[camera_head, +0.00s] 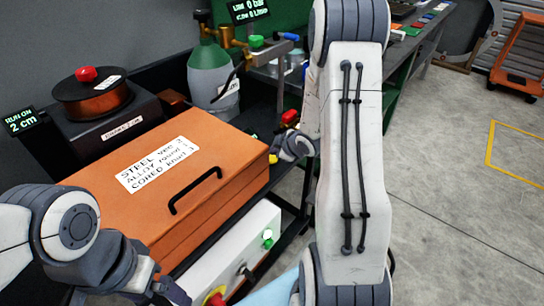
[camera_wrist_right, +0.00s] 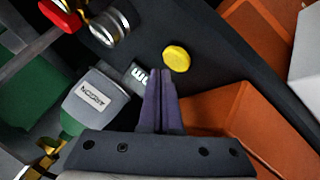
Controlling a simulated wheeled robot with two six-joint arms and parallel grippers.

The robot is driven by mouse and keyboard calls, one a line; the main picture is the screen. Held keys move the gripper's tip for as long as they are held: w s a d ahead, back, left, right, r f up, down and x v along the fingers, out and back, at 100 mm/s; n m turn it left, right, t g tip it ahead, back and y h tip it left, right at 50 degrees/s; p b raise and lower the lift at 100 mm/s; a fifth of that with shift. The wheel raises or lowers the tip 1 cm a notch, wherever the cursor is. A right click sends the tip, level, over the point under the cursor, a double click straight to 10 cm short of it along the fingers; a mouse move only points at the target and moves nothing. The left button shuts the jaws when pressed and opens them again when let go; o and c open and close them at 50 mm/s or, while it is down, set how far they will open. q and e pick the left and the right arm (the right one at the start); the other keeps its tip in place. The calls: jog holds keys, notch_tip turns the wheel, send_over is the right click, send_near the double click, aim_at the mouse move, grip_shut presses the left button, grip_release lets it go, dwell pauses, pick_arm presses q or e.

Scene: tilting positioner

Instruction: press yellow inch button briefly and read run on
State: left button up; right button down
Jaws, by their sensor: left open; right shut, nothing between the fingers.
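The round yellow button (camera_wrist_right: 176,58) shows in the right wrist view on a dark surface, just beyond my fingertips. A small yellow spot (camera_head: 272,158) beside my right gripper in the head view may be the same button. My right gripper (camera_wrist_right: 160,73) is shut and empty, its tips close to the button; I cannot tell whether they touch it. In the head view it (camera_head: 276,146) is partly hidden by my arm. The run on display (camera_head: 22,121) reads "RUN ON 2 cm". My left gripper (camera_head: 165,288) is open at the lower left, before the orange case.
The orange case (camera_head: 215,160) with a black handle and label fills the centre left. A spool with a red knob (camera_head: 86,74) stands behind it. A green-grey gas cylinder (camera_head: 210,75) stands at the back. A white control box (camera_head: 262,222) is in front. Open floor lies right.

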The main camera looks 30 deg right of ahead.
aim_at(275, 160)
jog(key=shift+r, duration=0.1)
notch_tip(275, 160, up, 5)
jog(key=p, duration=0.4)
jog(key=shift+p, duration=0.35)
